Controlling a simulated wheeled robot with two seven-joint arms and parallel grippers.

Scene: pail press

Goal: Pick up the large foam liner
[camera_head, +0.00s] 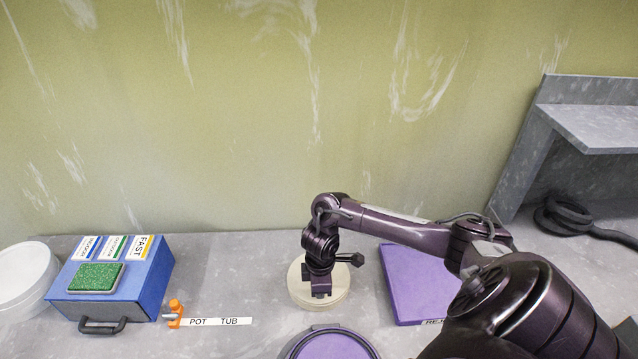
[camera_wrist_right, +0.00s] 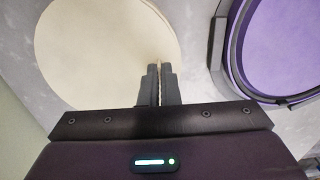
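A pale cream disc (camera_head: 338,301), likely the large foam liner, lies flat on the grey worktop. It fills the upper left of the right wrist view (camera_wrist_right: 105,45). My right gripper (camera_head: 320,294) points down over it, hiding its middle in the head view. In the wrist view the right gripper's fingers (camera_wrist_right: 158,68) are together, in front of the disc's right part. A thin pale strip shows between them; I cannot tell whether it is pad or something held. Whether the fingertips touch the disc is unclear. My left gripper is not in view.
A purple round lid or pail (camera_head: 333,347) with a dark rim stands in front of the disc. A purple tray (camera_head: 412,285) lies right. A blue box (camera_head: 150,280), an orange clamp (camera_head: 175,313) and a POT TUB label (camera_head: 220,321) are left. A grey shelf (camera_head: 600,125) stands far right.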

